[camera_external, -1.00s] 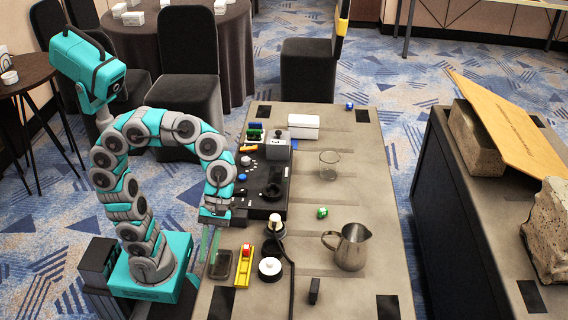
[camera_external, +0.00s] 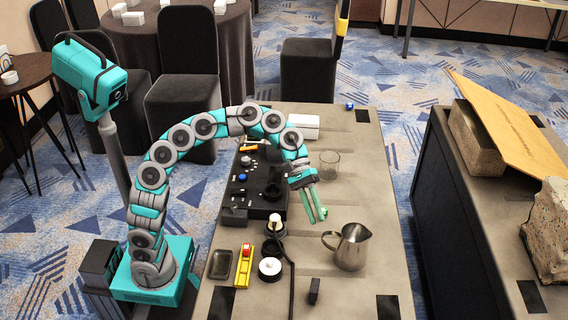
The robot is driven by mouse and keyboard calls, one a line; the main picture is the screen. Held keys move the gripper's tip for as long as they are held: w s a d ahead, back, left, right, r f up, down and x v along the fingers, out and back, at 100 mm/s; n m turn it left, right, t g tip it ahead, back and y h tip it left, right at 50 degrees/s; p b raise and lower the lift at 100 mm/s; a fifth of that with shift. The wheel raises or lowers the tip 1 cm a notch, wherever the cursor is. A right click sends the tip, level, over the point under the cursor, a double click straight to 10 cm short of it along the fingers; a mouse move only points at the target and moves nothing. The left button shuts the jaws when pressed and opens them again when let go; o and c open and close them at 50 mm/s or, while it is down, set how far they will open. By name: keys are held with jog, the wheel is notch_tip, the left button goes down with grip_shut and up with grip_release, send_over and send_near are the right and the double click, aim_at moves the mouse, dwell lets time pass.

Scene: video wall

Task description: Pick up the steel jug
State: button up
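The steel jug (camera_external: 352,248) stands upright on the right part of the grey table, with its handle toward the left. My gripper (camera_external: 317,214) points downward above the table, up and left of the jug in the picture. Its two greenish fingers are spread apart with nothing seen between them. It does not touch the jug.
A glass beaker (camera_external: 329,163) stands behind my gripper. A black control panel (camera_external: 258,190) lies left of it. A round white-topped item (camera_external: 270,267), a yellow holder (camera_external: 244,265) and a small black block (camera_external: 314,291) are near the front. Table right of the jug is clear.

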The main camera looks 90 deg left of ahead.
aim_at(327, 260)
jog(key=x, duration=1.1)
jog(key=shift+d, duration=0.4)
jog(key=shift+c, duration=0.3)
grip_shut()
dwell(0.5)
